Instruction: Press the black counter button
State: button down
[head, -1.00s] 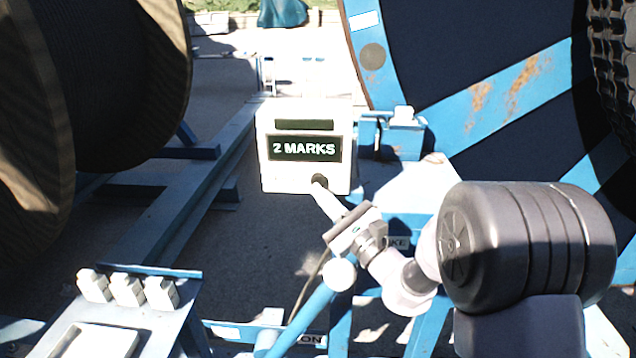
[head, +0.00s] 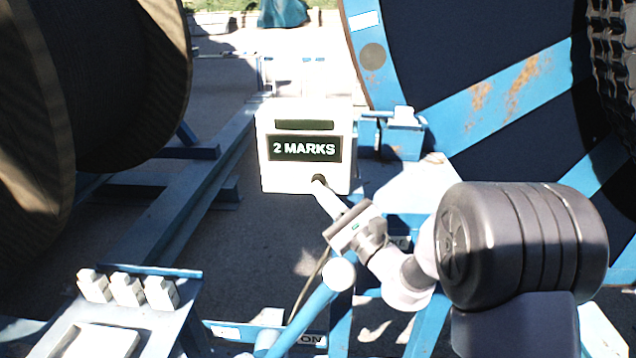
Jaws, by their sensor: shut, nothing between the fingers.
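The black counter button (head: 320,179) is a small round black disc low on the front of a white counter box (head: 268,180). The box carries a dark display (head: 304,149) reading "2 MARKS". My gripper (head: 319,186) is shut and empty. Its tip reaches up from the lower right and overlaps the lower edge of the button in the head view. I cannot tell from this view whether the tip touches the button.
A blue reel with rusty spokes (head: 505,88) stands at the right. A wooden cable drum (head: 165,60) is at the left. A blue lever with a white knob (head: 339,274) rises below my gripper. A panel with white blocks (head: 127,290) is at the lower left.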

jog(key=shift+w, duration=0.55)
dwell(0.4)
jog(key=shift+s, duration=0.15)
jog(key=shift+s+b, duration=0.35)
jog(key=shift+s, duration=0.5)
jog(key=s+b, duration=0.2)
jog(key=s, duration=0.3)
jog(key=shift+a, duration=0.1)
dwell(0.5)
